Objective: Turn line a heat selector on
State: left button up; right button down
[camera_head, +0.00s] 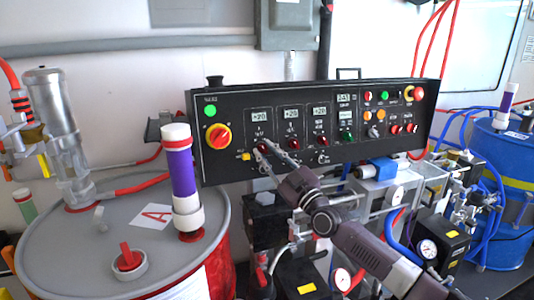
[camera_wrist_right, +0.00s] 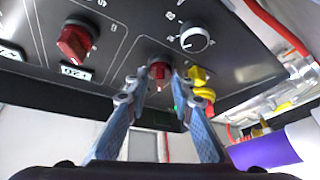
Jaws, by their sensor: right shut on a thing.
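The black control panel (camera_head: 335,104) stands upright behind the drum, with a row of displays and red knobs. My right gripper (camera_head: 265,152) reaches up to the panel's lower left. It is shut on the small red knob (camera_wrist_right: 160,71) below the leftmost display (camera_head: 260,116). In the right wrist view, the fingers (camera_wrist_right: 155,88) sit on both sides of this knob, which points roughly along the picture's vertical. The label beside it is too small to read, so I cannot tell its setting. My left gripper is not in view.
A yellow-red rotary switch (camera_head: 218,136) and a green light (camera_head: 210,111) are left of the knob. The grey drum (camera_head: 85,245) with a purple-white cylinder (camera_head: 181,178) stands in front.

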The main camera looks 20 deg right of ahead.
jog(key=shift+m+p, duration=0.4)
jog(key=shift+p, duration=0.15)
jog(key=m+h+p, duration=0.2)
jog(key=m, duration=0.1)
jog(key=m+t+h+p, duration=0.1)
jog(key=m+h+p, duration=0.1)
jog(key=m+p, duration=0.1)
jog(key=m+t+h+p, duration=0.1)
jog(key=m+h+p, duration=0.1)
jog(key=m, duration=0.1)
jog(key=shift+a, duration=0.35)
jog(key=m+h+p, duration=0.3)
jog(key=m+h, duration=0.2)
jog(key=m, duration=0.1)
jog(key=shift+a+m+g, duration=0.15)
jog(key=shift+m+g, duration=0.15)
jog(key=shift+g, duration=0.1)
jog(key=shift+m+g+h+p, duration=0.4)
jog(key=shift+m+h+p, duration=0.5)
jog(key=shift+m, duration=0.7)
jog(key=c, duration=2)
grip_release()
jog(key=shift+c, duration=0.2)
jog(key=v, duration=0.8)
